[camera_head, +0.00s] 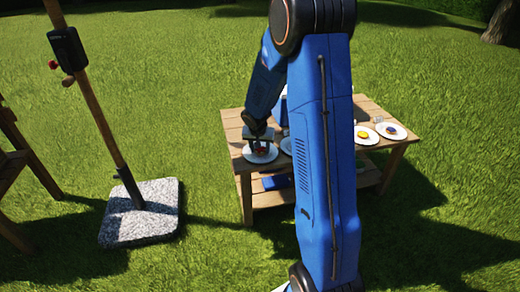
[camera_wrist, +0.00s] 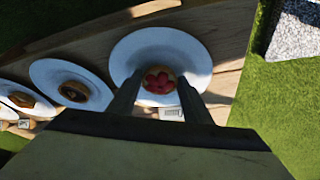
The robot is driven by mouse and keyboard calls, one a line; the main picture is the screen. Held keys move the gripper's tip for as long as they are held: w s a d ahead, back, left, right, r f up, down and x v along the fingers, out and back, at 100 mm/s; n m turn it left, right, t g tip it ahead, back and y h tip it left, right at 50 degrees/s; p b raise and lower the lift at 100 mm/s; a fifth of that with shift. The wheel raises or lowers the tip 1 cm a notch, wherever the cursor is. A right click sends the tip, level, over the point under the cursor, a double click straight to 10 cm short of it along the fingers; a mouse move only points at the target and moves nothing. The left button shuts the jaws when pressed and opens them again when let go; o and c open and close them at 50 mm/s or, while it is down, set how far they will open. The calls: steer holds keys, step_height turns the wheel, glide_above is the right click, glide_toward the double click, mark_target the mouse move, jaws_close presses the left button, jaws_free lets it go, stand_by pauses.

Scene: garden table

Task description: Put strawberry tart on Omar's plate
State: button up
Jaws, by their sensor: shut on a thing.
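The strawberry tart (camera_wrist: 159,80), a small round pastry with red fruit on top, is between the two fingers of my gripper (camera_wrist: 160,82) in the wrist view. My gripper also shows in the head view (camera_head: 260,147), pointing down at the table's left end, shut on the tart. A white plate (camera_wrist: 150,42) lies beneath the tart; I cannot tell whether the tart touches it. This plate also shows in the head view (camera_head: 251,158). A small white card (camera_wrist: 171,114) lies beside it, its writing unreadable, so I cannot tell whose plate it is.
Two more plates in the wrist view hold brown pastries: one beside the first (camera_wrist: 95,98), one at the left edge (camera_wrist: 7,88). On the wooden table's (camera_head: 232,122) right side, one plate (camera_head: 371,140) holds a yellow item. My arm hides the table's middle. A stone-based pole (camera_head: 140,212) stands left.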

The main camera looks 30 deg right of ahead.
steer(key=o, duration=0.8)
steer(key=shift+f, duration=0.15)
steer(key=s+a+r+n, duration=0.1)
steer(key=s+a+r, duration=0.2)
steer(key=s+r, duration=0.45)
steer(key=s+a+r+n, duration=0.1)
steer(key=s+a+r, duration=0.3)
steer(key=r, duration=0.7)
steer(key=s+a+r+n+y, duration=0.1)
steer(key=s+a+n, duration=0.1)
steer(key=s, duration=0.7)
steer(key=s+a+r+n+t+y, duration=0.1)
steer(key=s+a+r+n, duration=0.1)
steer(key=s+a, duration=0.3)
steer(key=s+a+r+n, duration=0.1)
steer(key=s+a, duration=0.3)
steer(key=s, duration=1)
steer(key=shift+r+n+y, duration=0.4)
steer(key=shift+r, duration=0.3)
